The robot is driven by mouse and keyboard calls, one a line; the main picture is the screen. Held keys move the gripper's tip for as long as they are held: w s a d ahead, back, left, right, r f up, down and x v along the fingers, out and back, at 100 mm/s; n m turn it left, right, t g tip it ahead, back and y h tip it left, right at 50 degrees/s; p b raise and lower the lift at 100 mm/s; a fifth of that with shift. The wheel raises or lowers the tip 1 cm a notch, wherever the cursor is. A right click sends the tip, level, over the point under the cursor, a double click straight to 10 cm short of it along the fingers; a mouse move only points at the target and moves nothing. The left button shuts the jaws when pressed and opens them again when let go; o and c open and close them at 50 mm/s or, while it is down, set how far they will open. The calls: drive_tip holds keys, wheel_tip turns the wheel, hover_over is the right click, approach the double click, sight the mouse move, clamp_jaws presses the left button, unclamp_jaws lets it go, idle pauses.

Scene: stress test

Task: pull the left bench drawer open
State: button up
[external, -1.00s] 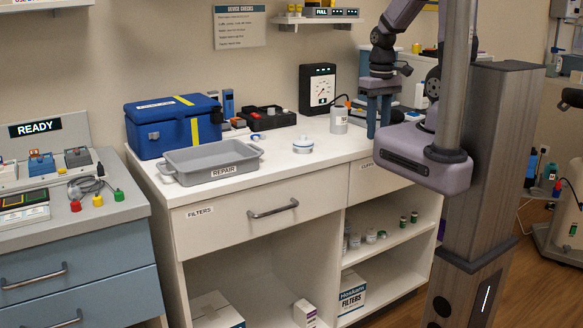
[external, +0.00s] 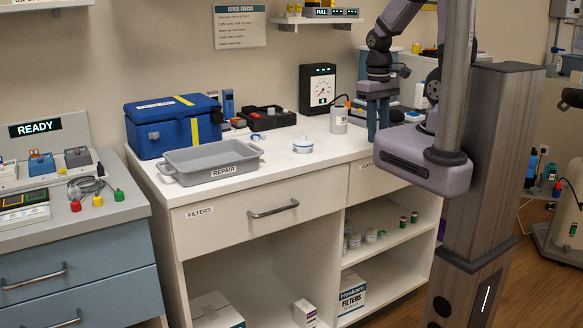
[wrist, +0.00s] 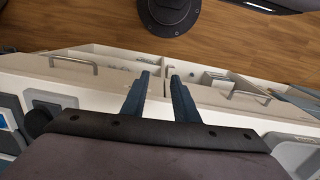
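The left bench drawer (external: 235,218) is white, carries a FILTERS label and sits closed in the front of the white bench. Its metal bar handle (external: 273,208) is on the front face. My gripper (external: 378,138) points down above the right part of the bench top, well to the right of and behind that handle, touching nothing that I can see. In the wrist view, two blue fingers (wrist: 160,80) stand apart with an empty gap. Two bar handles show there, one at left and one at right. My own arm partly hides the right drawer (external: 375,180).
A grey REPAIR tray (external: 165,168), a blue case (external: 145,140) and a small white round container (external: 303,145) are on the bench top. A grey-white canister (external: 338,122) stands just left of my gripper. Open shelves (external: 385,245) lie below the drawers.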

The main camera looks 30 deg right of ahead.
drive_tip(key=w+a+f+n+t+h+b, duration=0.1)
drive_tip(key=a+f+n+t+h+b, duration=0.4)
drive_tip(key=a+f+n+h+b, duration=0.5)
drive_tip(key=s+a+f+n+t+y+b, duration=0.2)
drive_tip(key=a+n+t+y+b, duration=0.15)
drive_tip(key=a, duration=0.35)
drive_tip(key=s+a+f+n+t+y+b, duration=0.2)
drive_tip(key=a+f+t+y, duration=0.15)
drive_tip(key=a, duration=0.35)
drive_tip(key=s+a+f+n+t+y+b, duration=0.1)
drive_tip(key=a+f+n+t+y+b, duration=0.2)
drive_tip(key=a, duration=0.4)
drive_tip(key=w+t+p, duration=0.1)
drive_tip(key=w, duration=0.6)
drive_tip(key=shift+d+m, duration=0.25)
drive_tip(key=shift+m, duration=0.2)
clamp_jaws()
